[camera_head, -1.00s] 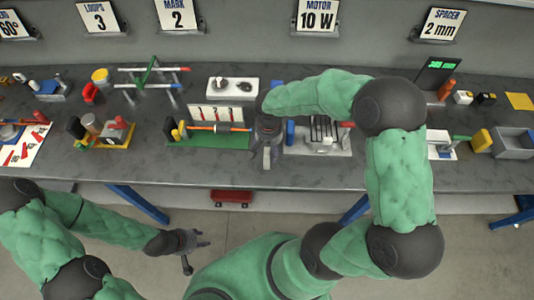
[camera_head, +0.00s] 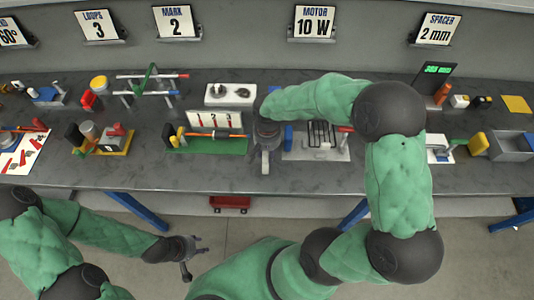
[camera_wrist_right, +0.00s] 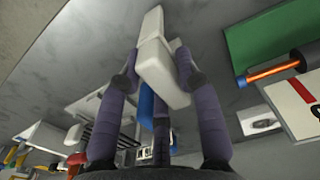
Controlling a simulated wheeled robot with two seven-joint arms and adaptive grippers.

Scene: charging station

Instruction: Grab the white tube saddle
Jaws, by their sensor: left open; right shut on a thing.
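My right gripper (camera_head: 266,157) points down over the front part of the bench, between the green board and the grey plate. In the right wrist view its fingers (camera_wrist_right: 157,75) are shut on the white tube saddle (camera_wrist_right: 156,62), a pale blocky piece that sticks out past the fingertips. Whether the saddle touches the bench top cannot be told. My left gripper (camera_head: 190,255) is open and empty, low in front of the bench over the floor.
A green board (camera_head: 208,145) with an orange rod lies left of the right gripper. A grey plate (camera_head: 330,154) with wire loops and a blue block (camera_head: 289,136) are to its right. A white tray (camera_head: 230,94) stands behind. The bench's front strip (camera_head: 215,176) is clear.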

